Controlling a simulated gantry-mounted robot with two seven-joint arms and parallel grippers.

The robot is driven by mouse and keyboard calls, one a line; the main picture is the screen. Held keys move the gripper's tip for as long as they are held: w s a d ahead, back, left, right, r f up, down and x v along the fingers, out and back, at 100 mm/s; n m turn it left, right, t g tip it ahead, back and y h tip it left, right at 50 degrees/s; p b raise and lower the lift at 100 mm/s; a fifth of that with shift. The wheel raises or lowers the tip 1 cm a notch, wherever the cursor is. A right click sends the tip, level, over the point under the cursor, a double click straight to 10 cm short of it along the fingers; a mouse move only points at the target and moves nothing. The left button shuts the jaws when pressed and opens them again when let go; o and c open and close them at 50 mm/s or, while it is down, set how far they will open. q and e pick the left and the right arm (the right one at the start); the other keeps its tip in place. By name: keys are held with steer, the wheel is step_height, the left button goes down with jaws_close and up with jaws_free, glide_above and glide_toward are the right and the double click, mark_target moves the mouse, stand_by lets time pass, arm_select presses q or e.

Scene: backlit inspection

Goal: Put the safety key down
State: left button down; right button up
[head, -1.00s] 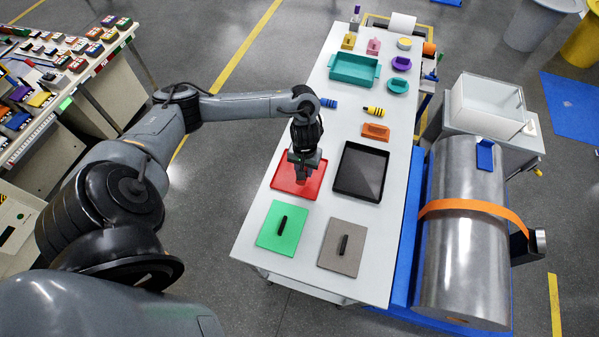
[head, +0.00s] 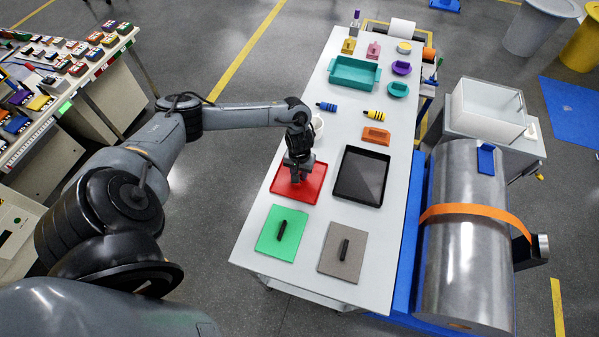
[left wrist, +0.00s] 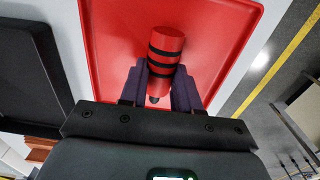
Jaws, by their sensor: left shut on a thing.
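The red key with black bands (left wrist: 166,52), which I take as the safety key, is between the fingers of my left gripper (left wrist: 158,82), shut on it. In the head view my left gripper (head: 295,179) points down over the red tray (head: 312,193), and the key is not clear there. The red tray (left wrist: 108,50) also lies behind the key in the left wrist view. I cannot tell whether the key touches the tray floor. My right gripper is not in view.
A black tray (head: 362,174) lies just right of the red tray. A green lidded plate (head: 270,236) and a grey one (head: 335,262) lie in front. Blue (head: 326,106) and yellow (head: 374,115) banded pieces lie behind. A white round thing (head: 318,122) stands near my wrist.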

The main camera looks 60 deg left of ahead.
mark_target(300, 173)
arm_select(q)
steer(key=shift+f, duration=0.1)
steer(key=c, duration=0.8)
jaws_free()
step_height(300, 173, up, 11)
steer(key=p, duration=0.2)
steer(key=w+d+f+m+t+h, duration=0.1)
steer(key=d+m+t, duration=0.3)
steer(key=d, duration=1.1)
steer(key=w+d+m+t+h, duration=0.15)
steer(key=d+m, duration=0.45)
steer(key=d, duration=0.8)
steer(key=s+a+r+g+y, duration=0.1)
steer(key=s+a+r, duration=0.1)
steer(key=s, duration=0.5)
steer(key=s+a+r+g+y, duration=0.1)
steer(key=s+a+r, duration=0.1)
steer(key=s, duration=0.5)
steer(key=shift+s+a+r+m+p, duration=0.25)
steer(key=shift+s+a+m+p, duration=0.1)
steer(key=shift+p, duration=0.1)
